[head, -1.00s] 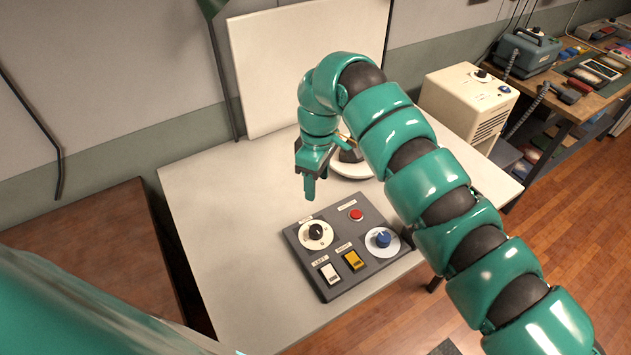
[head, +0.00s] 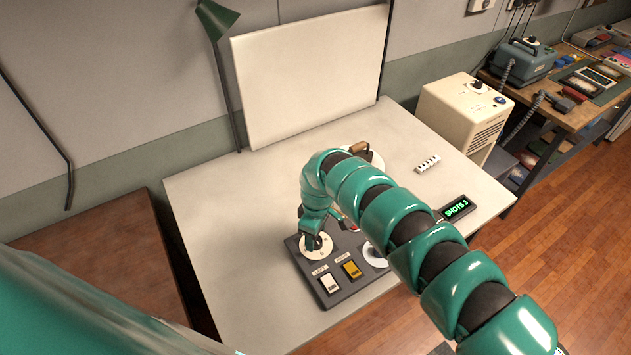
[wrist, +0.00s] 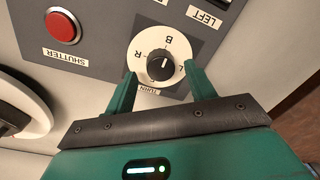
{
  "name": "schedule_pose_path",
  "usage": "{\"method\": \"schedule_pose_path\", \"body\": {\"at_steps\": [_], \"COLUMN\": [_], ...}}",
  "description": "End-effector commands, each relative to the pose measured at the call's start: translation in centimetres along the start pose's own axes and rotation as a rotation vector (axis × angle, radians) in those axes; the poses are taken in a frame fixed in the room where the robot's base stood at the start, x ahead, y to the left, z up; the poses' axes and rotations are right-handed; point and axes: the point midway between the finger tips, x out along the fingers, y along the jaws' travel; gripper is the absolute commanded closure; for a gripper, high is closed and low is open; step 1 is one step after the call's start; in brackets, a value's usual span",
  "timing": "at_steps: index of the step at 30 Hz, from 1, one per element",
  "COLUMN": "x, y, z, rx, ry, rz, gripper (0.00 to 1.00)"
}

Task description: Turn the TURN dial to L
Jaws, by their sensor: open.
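The TURN dial (wrist: 160,67) is a black knob on a white disc (wrist: 178,50) marked B, R and L. Its white line seems to point towards B, at the top of the wrist view. My gripper (wrist: 159,74) is open, with one finger on each side of the dial's lower part; contact with the knob cannot be told. In the head view my gripper (head: 314,235) hangs over the dial disc (head: 325,252) at the upper left of the dark control panel (head: 347,295) and partly hides it.
A red SHUTTER button (wrist: 62,27) is beside the dial. A white switch (head: 328,283) and a yellow switch (head: 352,270) are at the panel's front. My arm partly hides another white disc (head: 374,256). A SHOTS 3 display (head: 457,208) and a white board (head: 310,75) stand behind.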

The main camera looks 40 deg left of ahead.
Motion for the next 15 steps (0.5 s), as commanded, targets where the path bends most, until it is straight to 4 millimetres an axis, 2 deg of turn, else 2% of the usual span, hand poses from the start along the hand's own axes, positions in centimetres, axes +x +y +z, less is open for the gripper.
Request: {"method": "schedule_pose_path", "body": {"at_steps": [5, 13, 14, 15], "x": [1.15, 1.32, 1.32, 1.31], "y": [-0.15, -0.08, -0.08, -0.08], "z": [-0.05, -0.02, -0.02, -0.02], "rx": [-0.002, -0.001, -0.001, -0.001], "ry": [0.0, 0.0, 0.0, 0.0], "rz": [-0.002, 0.0, 0.0, 0.0], "gripper": [0.45, 0.45, 0.47, 0.55]}}
